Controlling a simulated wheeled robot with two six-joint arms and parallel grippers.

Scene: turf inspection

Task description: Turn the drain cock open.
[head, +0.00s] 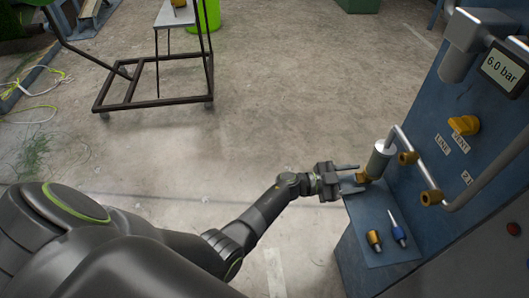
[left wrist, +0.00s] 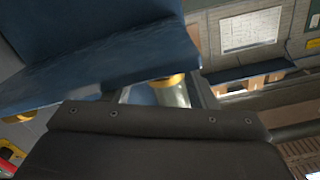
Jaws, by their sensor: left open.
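A brass fitting (head: 364,176), which looks like the drain cock, sits at the lower end of a silver cylinder (head: 380,158) on the blue panel. In the head view my left gripper (head: 350,178) points right at this fitting, with its fingers apart and their tips close to it. I cannot tell whether they touch it. In the left wrist view the cylinder (left wrist: 174,95) and a brass part (left wrist: 167,82) show just beyond the dark gripper body, partly hidden by it. The cock's handle position cannot be made out. My right gripper is not in view.
The blue panel (head: 418,120) carries a yellow knob (head: 464,125), a pipe with brass fittings (head: 431,197) and a display (head: 505,69) reading 6.0 bar. Below, a blue shelf (head: 376,218) holds a brass-ended piece (head: 374,241) and a blue-ended piece (head: 398,233).

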